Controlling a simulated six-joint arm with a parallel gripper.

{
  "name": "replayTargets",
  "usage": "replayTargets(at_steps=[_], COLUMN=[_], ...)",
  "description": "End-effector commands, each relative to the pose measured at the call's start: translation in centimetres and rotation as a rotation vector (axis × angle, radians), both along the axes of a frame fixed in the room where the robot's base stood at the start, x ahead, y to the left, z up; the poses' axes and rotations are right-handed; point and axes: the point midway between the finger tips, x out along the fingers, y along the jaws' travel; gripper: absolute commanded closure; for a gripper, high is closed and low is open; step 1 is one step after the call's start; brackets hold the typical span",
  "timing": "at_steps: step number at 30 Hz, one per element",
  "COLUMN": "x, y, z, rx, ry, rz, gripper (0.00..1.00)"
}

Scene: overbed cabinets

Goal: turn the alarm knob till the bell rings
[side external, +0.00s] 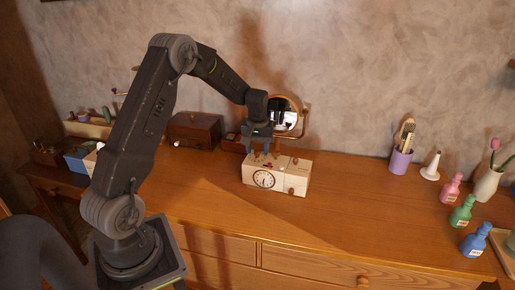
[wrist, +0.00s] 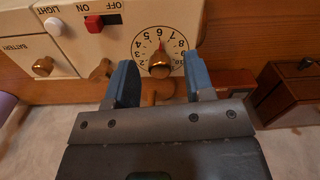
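A cream alarm clock box (side external: 277,174) stands on the wooden cabinet top, with a round clock face (side external: 264,179) on its front. My gripper (side external: 265,152) points down over the box top. Its two blue fingers (wrist: 160,72) are apart, with the dial knob showing between them. Contact with the knob cannot be told. No bell can be made out for certain.
The box also has a red OFF/ON slider (wrist: 95,24), a white LIGHT button (wrist: 54,26) and a BATTERY panel knob (wrist: 43,66). A round mirror (side external: 284,112) stands behind. Bottles (side external: 461,212) and a purple cup (side external: 400,162) are at right. The top between is clear.

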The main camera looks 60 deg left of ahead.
Motion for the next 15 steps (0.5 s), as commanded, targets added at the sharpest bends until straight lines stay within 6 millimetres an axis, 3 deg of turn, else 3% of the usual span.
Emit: replayTargets(at_steps=[8, 15], x=[0.0, 0.1], y=[0.0, 0.0], z=[0.2, 3.8], rx=[0.000, 0.003], ry=[0.000, -0.005], rz=[0.000, 0.000], gripper=[0.52, 0.52])
